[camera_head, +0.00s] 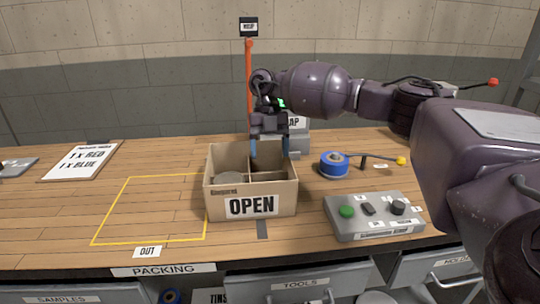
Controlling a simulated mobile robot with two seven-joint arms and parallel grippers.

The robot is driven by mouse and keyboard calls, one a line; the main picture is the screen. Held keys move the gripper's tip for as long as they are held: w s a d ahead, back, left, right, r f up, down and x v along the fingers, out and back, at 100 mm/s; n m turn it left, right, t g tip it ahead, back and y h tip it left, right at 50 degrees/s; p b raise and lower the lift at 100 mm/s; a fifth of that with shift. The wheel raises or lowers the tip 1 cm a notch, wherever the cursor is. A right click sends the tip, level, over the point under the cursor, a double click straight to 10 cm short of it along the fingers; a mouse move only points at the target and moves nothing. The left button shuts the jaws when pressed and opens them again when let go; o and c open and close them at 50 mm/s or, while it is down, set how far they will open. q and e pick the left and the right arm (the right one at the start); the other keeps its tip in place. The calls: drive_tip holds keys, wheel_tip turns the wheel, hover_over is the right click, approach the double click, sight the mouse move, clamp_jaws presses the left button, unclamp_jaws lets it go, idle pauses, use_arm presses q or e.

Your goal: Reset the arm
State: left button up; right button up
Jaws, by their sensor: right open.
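My right arm comes in from the right and reaches over the table. My right gripper (268,149) points down above the back right part of the cardboard box, its blue-tipped fingers apart with nothing seen between them. The box (217,207) is open at the top, has inner dividers and bears an "OPEN" label. The gripper hides part of the box's back wall. My left gripper is not in view.
A grey control box (372,229) with a green button stands front right. A blue tape roll (333,165) sits behind it. A clipboard (82,160) lies at the left. A yellow outlined area (150,212) is empty. An orange-red pole (249,85) rises behind the box.

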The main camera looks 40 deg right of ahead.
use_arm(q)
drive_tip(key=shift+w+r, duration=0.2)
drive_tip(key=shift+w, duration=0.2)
